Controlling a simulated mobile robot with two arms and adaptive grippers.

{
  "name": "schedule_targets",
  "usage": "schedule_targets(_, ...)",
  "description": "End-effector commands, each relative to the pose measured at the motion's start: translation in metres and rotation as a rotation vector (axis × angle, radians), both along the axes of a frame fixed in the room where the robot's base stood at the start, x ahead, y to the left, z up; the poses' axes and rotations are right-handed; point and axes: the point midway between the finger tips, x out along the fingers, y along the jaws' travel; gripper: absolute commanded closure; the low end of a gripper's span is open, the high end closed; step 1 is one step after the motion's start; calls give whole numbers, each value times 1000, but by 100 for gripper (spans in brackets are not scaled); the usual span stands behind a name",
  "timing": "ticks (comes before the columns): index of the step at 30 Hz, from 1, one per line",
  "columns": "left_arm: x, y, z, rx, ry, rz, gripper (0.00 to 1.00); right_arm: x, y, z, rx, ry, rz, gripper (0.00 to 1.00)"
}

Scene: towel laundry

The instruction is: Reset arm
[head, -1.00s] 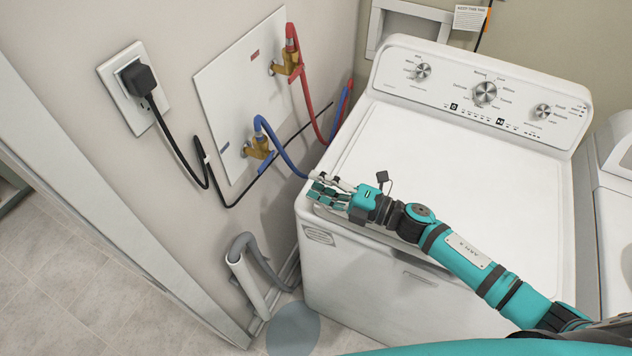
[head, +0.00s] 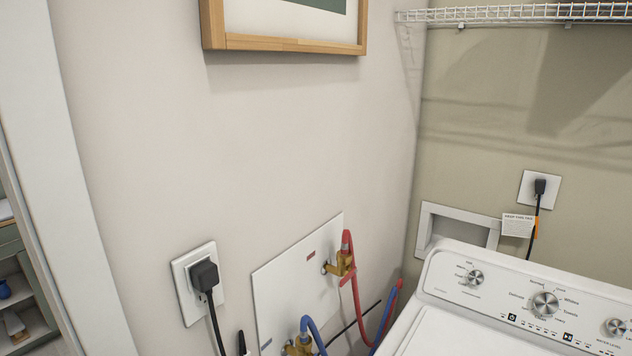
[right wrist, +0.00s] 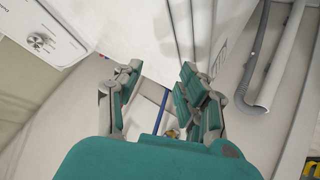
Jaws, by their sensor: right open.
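My right gripper (right wrist: 160,100) is open and empty in the right wrist view, its two teal and grey fingers apart. The white washing machine (right wrist: 130,25) is just beyond the fingers, with its dial panel at the upper left. In the head view the washer (head: 500,290) shows only its control panel and part of its lid at the lower right. Neither of my arms shows in the head view. My left gripper is not in view.
A red hose (head: 356,290) and a blue hose (head: 310,330) run from taps on the wall plate. A black plug (head: 204,275) sits in the left outlet. A wire shelf (head: 530,14) hangs above the washer. A grey drain pipe (right wrist: 260,75) stands beside the washer.

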Motion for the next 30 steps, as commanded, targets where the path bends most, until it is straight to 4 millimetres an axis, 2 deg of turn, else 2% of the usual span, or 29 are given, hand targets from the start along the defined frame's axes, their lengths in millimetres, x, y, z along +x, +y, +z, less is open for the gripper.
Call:
schedule_targets(1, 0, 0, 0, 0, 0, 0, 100, -17, -3, -5, 36, 68, -44, 60)
schedule_targets(6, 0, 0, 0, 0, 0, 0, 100, -70, -8, -15, 124, 271, -159, 60)
schedule_targets(16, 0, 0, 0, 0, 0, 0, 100, -160, -7, -17, 238, 586, -305, 60)
schedule_targets(18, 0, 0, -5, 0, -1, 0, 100, -151, -6, -42, 230, 588, -302, 60)
schedule_targets(26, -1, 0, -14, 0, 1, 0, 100, -140, -4, -118, 222, 612, -300, 60)
schedule_targets(30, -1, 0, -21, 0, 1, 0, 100, -140, -3, -170, 217, 630, -300, 60)
